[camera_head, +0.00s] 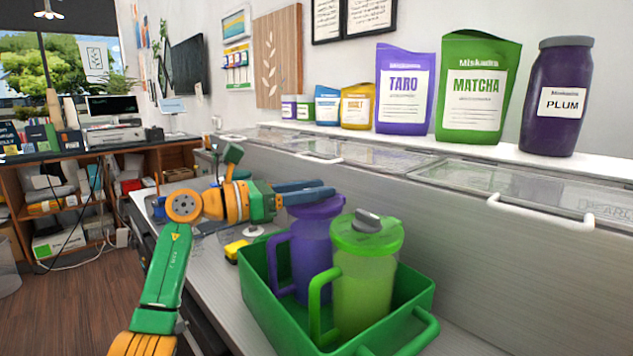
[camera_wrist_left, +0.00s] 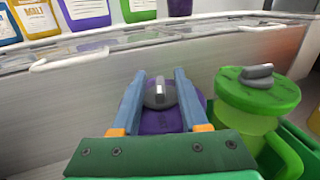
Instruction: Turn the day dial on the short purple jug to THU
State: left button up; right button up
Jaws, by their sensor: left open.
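The purple jug (camera_head: 312,258) stands in the green caddy (camera_head: 272,307), left of the green jug. Its purple lid (camera_wrist_left: 158,122) carries a grey day dial (camera_wrist_left: 160,93) with a raised ridge. My left gripper (camera_head: 322,188) reaches over this lid from the left, its blue fingers hiding the dial in the head view. In the left wrist view the open fingers (camera_wrist_left: 162,84) lie on either side of the dial, with gaps visible beside the ridge. Whether they touch the dial's rim is unclear. The day lettering cannot be read. My right gripper is not in view.
The green jug (camera_head: 364,285), with its own grey dial (camera_head: 367,220), stands close beside the purple jug. The freezer-like counter (camera_head: 470,240) rises behind. Bags and a plum jar (camera_head: 556,110) stand on the shelf above. A yellow object (camera_head: 236,250) lies left of the caddy.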

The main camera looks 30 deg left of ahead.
pick_arm(q)
jog(key=shift+w+d, duration=0.15)
jog(key=shift+c, duration=0.5)
grip_shut()
jog(key=shift+f, duration=0.1)
jog(key=shift+f+n+t+y+b, duration=0.1)
jog(key=shift+n+t+y+b, duration=0.65)
jog(key=shift+y, duration=0.25)
jog(key=n+t+y+b, duration=0.1)
jog(key=n+y, duration=0.1)
jog(key=y, duration=0.1)
jog(key=n+t+y, duration=0.1)
jog(key=n+y, duration=0.1)
jog(key=y, duration=0.2)
jog(key=shift+n+b, duration=0.35)
jog(key=shift+b, duration=0.05)
jog(key=shift+n+y+b, duration=0.6)
jog(key=shift+n+y, duration=0.8)
jog(key=shift+y, duration=0.7)
jog(key=shift+r+y, duration=0.2)
jog(key=shift+y, duration=0.1)
